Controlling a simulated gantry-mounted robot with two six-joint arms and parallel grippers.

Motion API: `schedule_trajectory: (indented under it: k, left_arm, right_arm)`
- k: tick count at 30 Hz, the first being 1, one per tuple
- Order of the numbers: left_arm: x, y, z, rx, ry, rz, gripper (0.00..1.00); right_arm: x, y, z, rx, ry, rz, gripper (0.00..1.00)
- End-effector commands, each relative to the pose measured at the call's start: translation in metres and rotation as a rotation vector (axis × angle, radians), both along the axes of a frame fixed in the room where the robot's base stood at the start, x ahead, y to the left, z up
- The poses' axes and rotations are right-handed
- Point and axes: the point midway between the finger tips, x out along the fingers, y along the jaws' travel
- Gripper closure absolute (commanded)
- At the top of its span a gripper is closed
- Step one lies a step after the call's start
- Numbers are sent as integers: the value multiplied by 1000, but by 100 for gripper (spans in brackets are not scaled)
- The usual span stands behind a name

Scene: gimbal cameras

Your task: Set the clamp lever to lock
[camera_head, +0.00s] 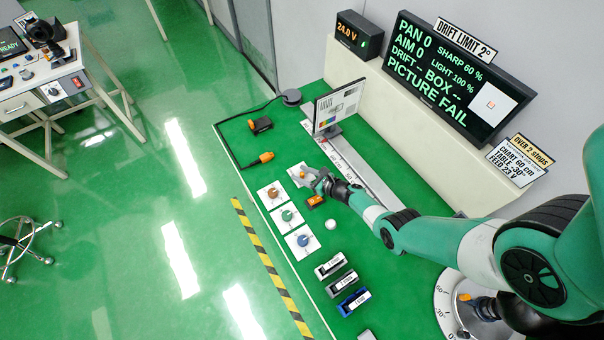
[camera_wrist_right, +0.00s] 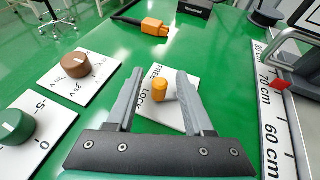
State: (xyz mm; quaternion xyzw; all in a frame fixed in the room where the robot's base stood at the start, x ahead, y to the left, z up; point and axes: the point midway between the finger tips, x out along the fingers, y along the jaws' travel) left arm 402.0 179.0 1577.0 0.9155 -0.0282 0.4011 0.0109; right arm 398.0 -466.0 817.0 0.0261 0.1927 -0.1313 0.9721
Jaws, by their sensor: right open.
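The clamp lever shows in the right wrist view as a short orange knob (camera_wrist_right: 159,90) on a white plate (camera_wrist_right: 150,117) marked FREE and LOCK. FREE is printed at the far left of the plate and LOCK nearer to me. In the head view the plate (camera_head: 296,169) is partly covered by my gripper. My right gripper (camera_wrist_right: 160,73) is open, its two fingers on either side of the orange knob with gaps to both. It also shows in the head view (camera_head: 312,177), reaching in from the right. My left gripper is in neither view.
Brown (camera_head: 272,194), green (camera_head: 288,215) and blue (camera_head: 303,240) dials stand on white plates along the bench's front edge. An orange-tipped cable plug (camera_head: 266,157) lies beyond the lever plate. A ruler rail (camera_head: 352,168) runs behind. A screen reads PICTURE FAIL (camera_head: 450,85).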

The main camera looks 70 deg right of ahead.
Motion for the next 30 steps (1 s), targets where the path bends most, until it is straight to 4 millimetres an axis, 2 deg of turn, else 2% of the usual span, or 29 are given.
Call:
schedule_trajectory:
  k: [4, 7, 13, 19, 24, 30]
  left_arm:
    - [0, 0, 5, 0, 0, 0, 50]
    - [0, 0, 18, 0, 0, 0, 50]
    - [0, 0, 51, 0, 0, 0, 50]
    - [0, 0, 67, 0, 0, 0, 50]
    - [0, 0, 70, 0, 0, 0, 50]
    - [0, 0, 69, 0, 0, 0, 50]
  right_arm:
    - [-4, 1, 3, 1, 1, -1, 48]
    - [-16, 4, 11, 1, 2, -4, 48]
    - [-59, 16, 32, 3, 2, -5, 48]
    - [-94, 25, 43, 0, 1, -5, 48]
    - [-104, 29, 45, 1, 0, -1, 48]
    - [-104, 29, 44, 0, 0, 0, 48]
